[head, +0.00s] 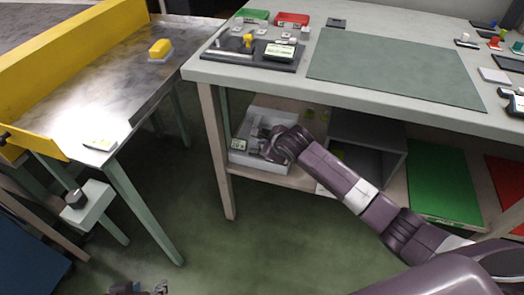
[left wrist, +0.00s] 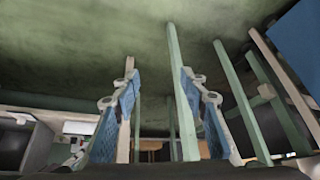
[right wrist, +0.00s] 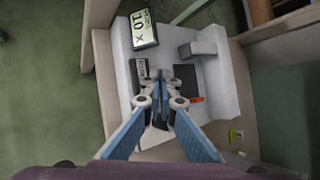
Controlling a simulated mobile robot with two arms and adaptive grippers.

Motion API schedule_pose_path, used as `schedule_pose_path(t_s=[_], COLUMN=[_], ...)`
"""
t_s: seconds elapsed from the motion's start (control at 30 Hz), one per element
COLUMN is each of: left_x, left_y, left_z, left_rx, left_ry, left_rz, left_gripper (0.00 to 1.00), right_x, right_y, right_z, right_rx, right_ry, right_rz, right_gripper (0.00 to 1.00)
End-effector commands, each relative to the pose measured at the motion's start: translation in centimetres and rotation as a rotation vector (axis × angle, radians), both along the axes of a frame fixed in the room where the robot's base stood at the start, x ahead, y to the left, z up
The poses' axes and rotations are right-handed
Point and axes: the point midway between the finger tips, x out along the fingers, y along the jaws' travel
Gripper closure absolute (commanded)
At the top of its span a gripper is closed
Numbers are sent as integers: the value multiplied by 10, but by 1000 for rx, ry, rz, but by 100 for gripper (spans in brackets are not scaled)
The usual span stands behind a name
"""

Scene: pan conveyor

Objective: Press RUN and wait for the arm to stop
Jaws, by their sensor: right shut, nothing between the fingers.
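No button readable as RUN shows in these views. A grey control box with a black knob (head: 75,199) is on the side of the conveyor table at the left. A yellow block on a grey base (head: 160,50) stands on that table; I cannot tell whether it is a button. My right gripper (head: 270,153) is inside a white bin on the bench's lower shelf. In the right wrist view its fingers (right wrist: 160,90) meet, shut and empty. My left gripper (head: 140,289) is low at the bottom edge, over the floor. In the left wrist view its fingers (left wrist: 160,85) stand apart, empty.
The white bin (right wrist: 222,100) holds a display marked 10 (right wrist: 143,29) and dark items. A workbench (head: 225,72) carries a green mat (head: 395,65), a black fixture board and small parts. A grey open box (head: 385,135) stands beside the bin. Floor between the tables is clear.

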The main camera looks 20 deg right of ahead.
Motion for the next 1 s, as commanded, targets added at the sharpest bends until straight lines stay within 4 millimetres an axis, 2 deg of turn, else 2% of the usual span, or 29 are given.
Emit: schedule_pose_path(t_s=[0.27, 0.73, 1.0], left_x=[-6, -30, -30], left_y=[1, 8, 8], left_z=[-2, -11, -11], left_rx=[5, 23, 23], left_ry=[25, 118, 117], left_rz=[1, 10, 10], left_gripper=[60, 60, 60], right_x=[0, 0, 0], right_y=[0, 0, 0], right_z=[-3, -8, -8], right_rx=[1, 0, 0], right_ry=[1, 0, 0], right_rz=[-1, 0, 0], right_gripper=[100, 100, 100])
